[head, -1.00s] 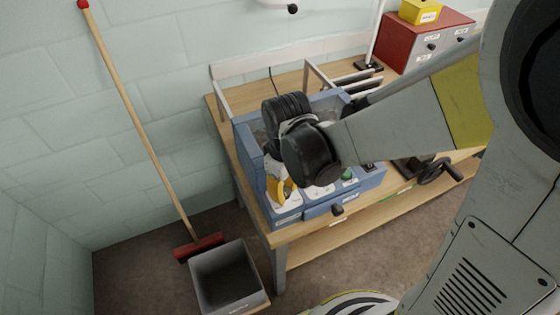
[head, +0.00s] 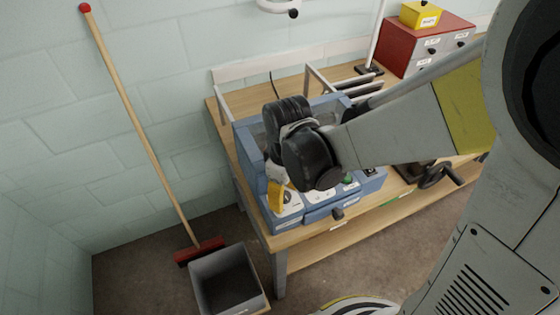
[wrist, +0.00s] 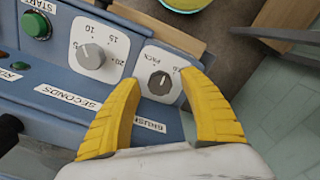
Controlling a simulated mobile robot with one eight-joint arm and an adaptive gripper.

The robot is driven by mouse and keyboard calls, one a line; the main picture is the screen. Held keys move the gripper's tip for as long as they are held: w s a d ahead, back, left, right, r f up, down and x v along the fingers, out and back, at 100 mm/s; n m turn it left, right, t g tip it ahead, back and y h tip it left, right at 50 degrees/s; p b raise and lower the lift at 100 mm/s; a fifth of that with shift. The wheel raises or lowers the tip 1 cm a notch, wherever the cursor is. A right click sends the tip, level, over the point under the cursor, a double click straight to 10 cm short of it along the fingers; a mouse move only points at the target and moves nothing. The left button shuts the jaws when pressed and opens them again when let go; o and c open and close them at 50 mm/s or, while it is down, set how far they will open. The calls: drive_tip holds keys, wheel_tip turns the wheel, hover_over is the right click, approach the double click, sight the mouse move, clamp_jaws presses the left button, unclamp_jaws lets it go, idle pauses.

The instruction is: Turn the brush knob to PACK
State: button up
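The brush knob (wrist: 159,83) is a dark round knob on a white plate, above a BRUSH label (wrist: 150,125) on the blue machine front. PACK is printed at the plate's upper part, with another small mark to its right that I cannot read. I cannot tell for sure which mark the knob points to. My gripper (wrist: 159,78) has two yellow fingers spread apart, one on each side of the knob in the wrist view, with no visible contact. In the head view my gripper (head: 276,196) hangs over the left end of the machine's panel and hides the knob.
The blue machine (head: 345,208) stands on a wooden bench. A grey seconds knob (wrist: 91,56) and a green START button (wrist: 36,25) sit left of the brush knob in the wrist view. A grey bin (head: 228,280) and a broom (head: 140,135) are at the left.

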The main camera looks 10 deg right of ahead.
sight(285, 195)
wheel_tip(285, 195, up, 12)
idle(0.6)
